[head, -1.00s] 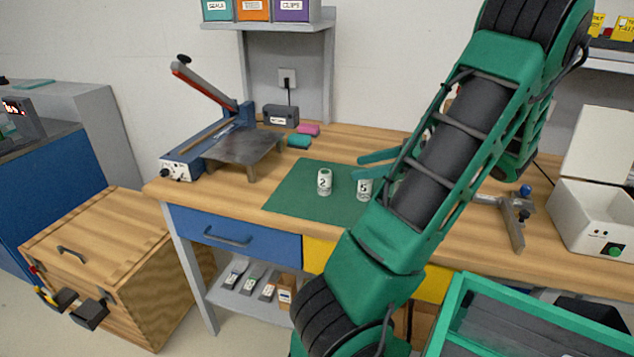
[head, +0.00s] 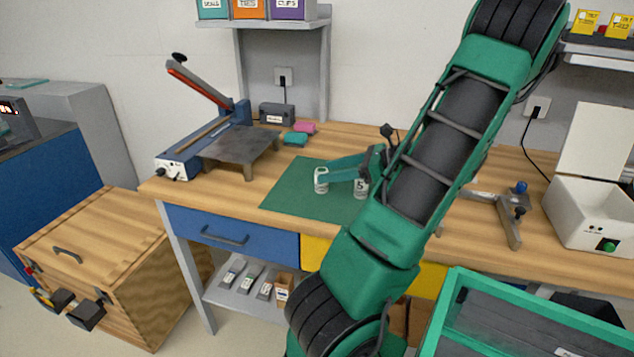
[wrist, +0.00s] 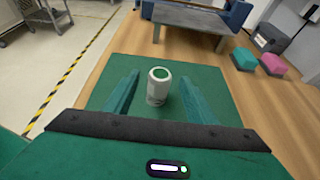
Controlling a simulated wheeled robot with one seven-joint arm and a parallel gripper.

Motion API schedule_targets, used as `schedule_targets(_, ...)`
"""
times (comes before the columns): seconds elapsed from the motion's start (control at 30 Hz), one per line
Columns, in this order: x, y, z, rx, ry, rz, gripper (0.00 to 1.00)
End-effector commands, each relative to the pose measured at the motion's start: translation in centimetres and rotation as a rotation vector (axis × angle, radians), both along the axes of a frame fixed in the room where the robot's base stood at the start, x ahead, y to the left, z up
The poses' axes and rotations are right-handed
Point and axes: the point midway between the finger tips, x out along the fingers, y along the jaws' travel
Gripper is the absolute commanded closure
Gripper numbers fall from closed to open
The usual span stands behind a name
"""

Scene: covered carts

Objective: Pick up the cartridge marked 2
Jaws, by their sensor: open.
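In the head view, two white cartridges stand upright on a green mat (head: 287,193) on the wooden bench. The left cartridge (head: 321,186) is partly covered by my gripper's finger; a moment ago its label showed a 2. The other cartridge, marked 5 (head: 360,188), stands to its right, partly under my gripper. My gripper (head: 325,176) is open and reaches left over the mat at the cartridge marked 2. In the wrist view, that white cartridge with a green top (wrist: 159,88) stands between the two open green fingers (wrist: 158,97), with visible gaps on both sides.
A metal plate stand (head: 243,146) and a sealer with a raised lever (head: 200,95) are on the left of the bench. Teal (head: 295,138) and pink (head: 305,127) blocks lie behind the mat. A metal clamp (head: 507,212) and white box (head: 597,222) are at right.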

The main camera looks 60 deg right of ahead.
Motion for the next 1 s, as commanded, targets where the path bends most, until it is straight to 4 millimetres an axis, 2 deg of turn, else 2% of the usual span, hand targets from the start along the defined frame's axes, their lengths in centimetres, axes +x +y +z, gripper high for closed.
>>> schedule_targets(0.1,0.73,0.2,-0.28,-0.001,0.0,0.0,0.48)
schedule_targets(0.33,0.86,0.27,-0.34,-0.001,0.001,0.001,0.48)
schedule_targets(0.37,0.86,0.28,-0.33,-0.001,0.001,0.001,0.53)
schedule_targets(0.53,0.9,0.32,-0.33,0.0,0.001,0.002,0.94)
schedule_targets(0.87,0.92,0.35,-0.19,-0.001,0.001,0.003,0.95)
schedule_targets(1.0,0.93,0.33,0.51,-0.003,0.0,0.003,0.95)
